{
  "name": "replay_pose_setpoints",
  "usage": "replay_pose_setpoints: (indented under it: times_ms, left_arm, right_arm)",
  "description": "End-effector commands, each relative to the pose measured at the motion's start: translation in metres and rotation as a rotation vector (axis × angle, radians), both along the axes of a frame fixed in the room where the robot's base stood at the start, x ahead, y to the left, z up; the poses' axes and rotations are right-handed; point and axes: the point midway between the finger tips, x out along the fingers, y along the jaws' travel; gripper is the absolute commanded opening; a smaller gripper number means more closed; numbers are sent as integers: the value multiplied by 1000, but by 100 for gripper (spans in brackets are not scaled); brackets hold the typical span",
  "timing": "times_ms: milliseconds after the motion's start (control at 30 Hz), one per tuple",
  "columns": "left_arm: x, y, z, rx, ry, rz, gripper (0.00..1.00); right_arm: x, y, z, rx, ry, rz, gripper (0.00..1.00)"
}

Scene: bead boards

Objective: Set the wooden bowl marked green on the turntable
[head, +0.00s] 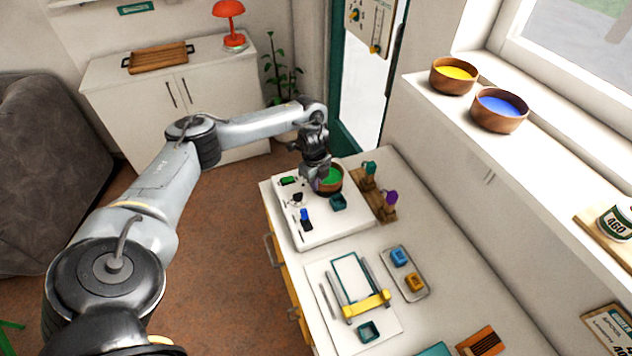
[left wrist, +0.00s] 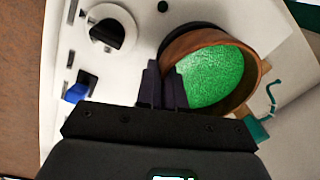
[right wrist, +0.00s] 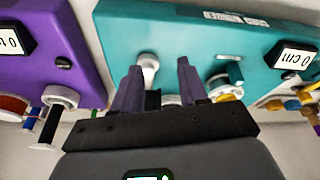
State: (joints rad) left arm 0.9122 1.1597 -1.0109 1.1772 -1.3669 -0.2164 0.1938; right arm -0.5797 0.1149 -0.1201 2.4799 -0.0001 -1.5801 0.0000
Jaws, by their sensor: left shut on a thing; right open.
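The wooden bowl marked green (head: 331,180) is at the far end of the white board (head: 335,229) on the counter. Its green inside faces up, and it also shows in the left wrist view (left wrist: 212,76). My left gripper (head: 315,180) is shut on the bowl's near-left rim. A dark round edge (left wrist: 183,27) shows beside and beneath the bowl; it may be the turntable, mostly hidden. I cannot tell whether the bowl rests on it. My right gripper (right wrist: 159,68) is open and empty, before purple and teal boards; it is not in the head view.
Bowls marked yellow (head: 454,76) and blue (head: 499,110) stand on the windowsill. The white board carries a blue switch (head: 306,219) and a small teal box (head: 338,202). A wooden stand with pegs (head: 376,196) is close right of the bowl. A grey tray (head: 417,291) lies nearer.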

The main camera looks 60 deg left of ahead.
Motion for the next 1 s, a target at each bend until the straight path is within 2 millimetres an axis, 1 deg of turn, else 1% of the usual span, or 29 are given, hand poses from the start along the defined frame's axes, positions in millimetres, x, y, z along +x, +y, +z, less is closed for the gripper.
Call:
replay_pose_setpoints:
  times_ms: [333,633,667,800,833,1000]
  left_arm:
    - [0,0,0,0,1,-1,0]
    - [0,0,-1,0,0,0,0]
    - [0,0,-1,0,0,0,12]
    - [0,0,-1,0,0,0,34]
    - [0,0,-1,0,0,0,37]
    - [0,0,-1,0,0,0,37]
  right_arm:
    - [0,-2,7,-10,1,6,43]
    - [0,-2,7,-10,1,6,43]
    - [0,-2,7,-9,0,5,43]
    - [0,-2,7,-7,0,4,43]
    - [0,-1,7,-6,0,4,43]
    - [0,-1,7,-2,1,2,43]
